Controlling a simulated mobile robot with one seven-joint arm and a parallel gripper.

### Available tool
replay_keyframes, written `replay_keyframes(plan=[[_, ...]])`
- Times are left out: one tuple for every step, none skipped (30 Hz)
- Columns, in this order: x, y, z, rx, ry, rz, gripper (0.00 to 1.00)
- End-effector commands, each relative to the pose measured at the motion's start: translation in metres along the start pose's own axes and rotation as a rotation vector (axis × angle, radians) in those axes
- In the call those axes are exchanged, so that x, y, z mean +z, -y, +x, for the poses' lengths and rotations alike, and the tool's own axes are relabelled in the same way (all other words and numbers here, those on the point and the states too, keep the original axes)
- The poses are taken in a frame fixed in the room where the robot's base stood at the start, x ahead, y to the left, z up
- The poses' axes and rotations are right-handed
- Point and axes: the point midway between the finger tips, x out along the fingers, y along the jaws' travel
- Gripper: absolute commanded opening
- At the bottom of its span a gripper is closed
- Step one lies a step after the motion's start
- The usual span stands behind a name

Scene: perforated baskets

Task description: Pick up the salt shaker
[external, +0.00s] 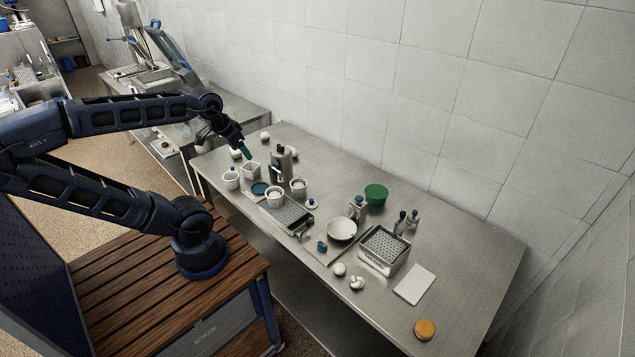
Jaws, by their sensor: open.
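Two small upright shaker-like items stand behind the perforated metal basket at the right of the counter: a dark one (400,223) and a pale one with a dark top (413,219). I cannot tell at this size which of them is the salt shaker. My gripper (244,153) is open, with green at its tip, above the far left part of the counter, near the white cups. It is well apart from the two shaker-like items.
The perforated basket (384,251), a white bowl (341,230) and a green bowl (376,194) stand on the steel counter (465,250). The right end is mostly clear around an orange round item (424,330).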

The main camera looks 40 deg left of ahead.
Motion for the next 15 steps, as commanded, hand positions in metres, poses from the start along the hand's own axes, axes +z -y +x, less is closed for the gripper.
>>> replay_keyframes(plan=[[0.0,0.0,0.0,0.0,0.0,0.0,0.72],[0.0,0.0,0.0,0.0,0.0,0.001,0.72],[-0.002,-0.001,0.0,0.0,0.001,0.004,0.72],[-0.004,-0.001,0.0,0.0,0.001,0.008,0.72],[-0.006,-0.002,0.0,-0.001,0.002,0.014,0.72],[-0.011,-0.003,0.001,-0.001,0.004,0.025,0.72],[-0.016,-0.005,0.001,-0.001,0.006,0.036,0.72],[-0.021,-0.007,0.002,-0.001,0.008,0.049,0.72],[-0.03,-0.01,0.003,-0.002,0.012,0.071,0.72],[-0.037,-0.013,0.004,-0.002,0.013,0.089,0.72],[-0.044,-0.016,0.006,-0.001,0.016,0.106,0.72],[-0.055,-0.021,0.007,0.0,0.02,0.133,0.72],[-0.062,-0.024,0.009,0.001,0.022,0.152,0.72],[-0.07,-0.028,0.011,0.002,0.026,0.173,0.72],[-0.08,-0.033,0.014,0.004,0.027,0.2,0.72]])
